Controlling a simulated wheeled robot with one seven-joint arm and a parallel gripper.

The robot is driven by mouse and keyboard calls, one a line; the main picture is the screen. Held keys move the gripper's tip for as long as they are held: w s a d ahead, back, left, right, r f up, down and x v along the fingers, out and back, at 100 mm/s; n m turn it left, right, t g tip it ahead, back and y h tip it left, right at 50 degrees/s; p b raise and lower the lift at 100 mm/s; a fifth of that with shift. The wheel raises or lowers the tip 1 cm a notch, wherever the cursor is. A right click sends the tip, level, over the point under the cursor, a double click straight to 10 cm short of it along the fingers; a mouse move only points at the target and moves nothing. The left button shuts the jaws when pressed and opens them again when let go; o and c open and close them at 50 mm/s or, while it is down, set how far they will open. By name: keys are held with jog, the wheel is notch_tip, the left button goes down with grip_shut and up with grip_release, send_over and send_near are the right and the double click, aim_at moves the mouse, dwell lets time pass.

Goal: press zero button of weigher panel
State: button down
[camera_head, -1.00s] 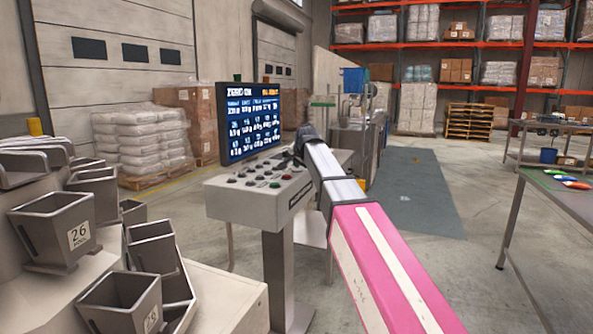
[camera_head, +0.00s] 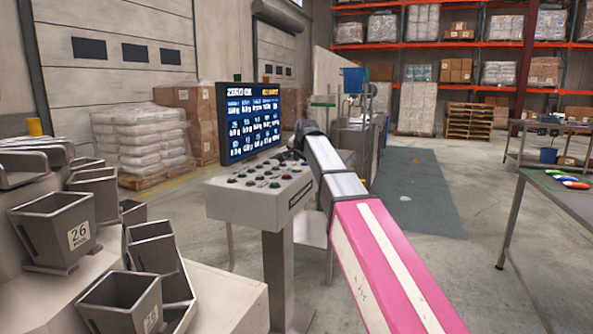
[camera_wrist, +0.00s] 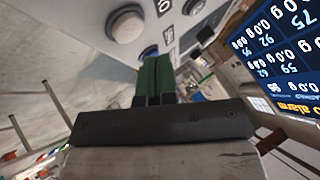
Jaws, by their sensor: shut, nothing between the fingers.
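The weigher panel (camera_head: 262,205) is a grey console on a post, with several small red, green, dark and pale buttons on its sloped top. Its screen (camera_head: 250,122) is lit with rows of figures and a "ZERO" heading; part of it shows in the wrist view (camera_wrist: 280,50). My gripper (camera_wrist: 154,62) is shut and empty, its green fingertips pointing towards the panel face. A round pale button (camera_wrist: 127,26) lies up and left of the tips, apart from them in the picture. I cannot tell which button is zero. In the head view my arm hides the fingertips.
Grey metal buckets (camera_head: 62,228) stand close at the left. A steel table (camera_head: 560,195) with coloured items is at the right. Wrapped sacks (camera_head: 140,140) on a pallet stand behind the panel. The floor between panel and table is open.

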jog(key=shift+r, duration=2)
